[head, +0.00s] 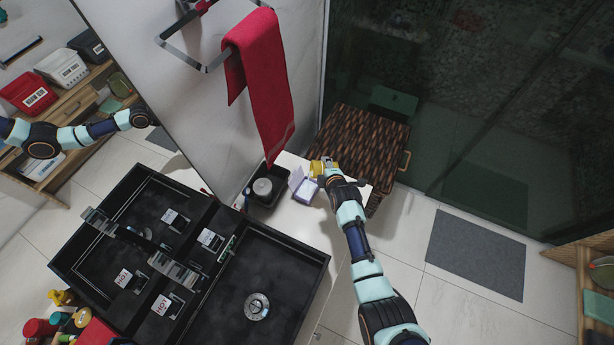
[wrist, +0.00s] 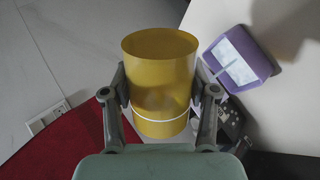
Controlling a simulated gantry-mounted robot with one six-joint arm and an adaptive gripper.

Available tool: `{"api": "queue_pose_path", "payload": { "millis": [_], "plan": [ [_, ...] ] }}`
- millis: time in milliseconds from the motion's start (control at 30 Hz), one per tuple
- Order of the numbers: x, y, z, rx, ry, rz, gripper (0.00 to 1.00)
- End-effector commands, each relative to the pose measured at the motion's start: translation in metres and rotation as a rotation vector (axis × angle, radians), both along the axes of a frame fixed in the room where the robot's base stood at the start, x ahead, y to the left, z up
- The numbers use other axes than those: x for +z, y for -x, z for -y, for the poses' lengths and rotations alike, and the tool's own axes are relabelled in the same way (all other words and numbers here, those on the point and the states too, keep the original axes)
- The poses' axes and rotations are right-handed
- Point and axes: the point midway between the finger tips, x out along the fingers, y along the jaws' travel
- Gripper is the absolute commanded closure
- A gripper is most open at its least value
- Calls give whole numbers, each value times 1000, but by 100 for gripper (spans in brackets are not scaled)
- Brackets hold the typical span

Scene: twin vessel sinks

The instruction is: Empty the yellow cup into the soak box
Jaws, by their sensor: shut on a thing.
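The yellow cup (wrist: 160,80) is between the two fingers of my gripper (wrist: 161,98), which is shut on its sides. Its open rim faces the top of the wrist view, and a pale band runs round its other end. I cannot tell whether it holds anything. In the head view the cup (head: 316,168) shows small beside my gripper (head: 328,170), above the pale counter. A lavender box (head: 303,186), apparently the soak box, lies just below and left of the cup. It also shows in the wrist view (wrist: 262,66), right of the cup and apart from it, with white inner parts.
A black tray (head: 250,197) with a grey round item stands left of the lavender box. A red towel (head: 262,75) hangs above it. The black twin sinks (head: 292,250) lie lower left. A woven hamper (head: 372,135) stands behind the counter.

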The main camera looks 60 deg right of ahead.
Motion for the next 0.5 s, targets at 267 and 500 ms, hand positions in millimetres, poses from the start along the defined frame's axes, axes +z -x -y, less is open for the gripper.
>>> {"api": "queue_pose_path", "payload": {
  "millis": [267,500],
  "plan": [
    [2,-1,0,0,15,-25,82],
    [3,-2,-1,0,30,-48,82]
  ]
}}
